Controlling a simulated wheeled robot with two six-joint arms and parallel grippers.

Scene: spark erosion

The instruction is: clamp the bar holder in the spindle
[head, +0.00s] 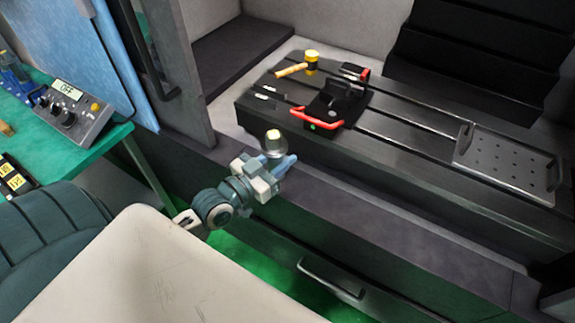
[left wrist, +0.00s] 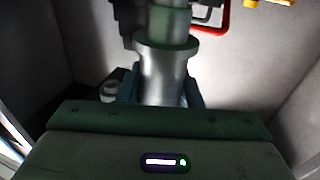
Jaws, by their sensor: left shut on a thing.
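My left gripper (head: 277,165) is at the front edge of the machine's work area, with its blue fingers shut on a shiny metal holder (head: 273,142). The holder stands up from the fingers and has a bright, yellowish top. In the left wrist view the holder (left wrist: 162,75) is a silver cylinder with a wider collar, between the two blue fingers. A greenish round section lies above the collar; I cannot tell whether it belongs to the holder. I cannot make out the spindle in either view. My right gripper is not in view.
A dark slotted machine table (head: 400,140) carries a black vise-like fixture with a red handle (head: 316,122), a yellow-headed hammer (head: 311,62) and a perforated tray (head: 508,165). A green bench (head: 60,148) at left holds a grey control box (head: 72,112). A blue-panelled door edge stands at left.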

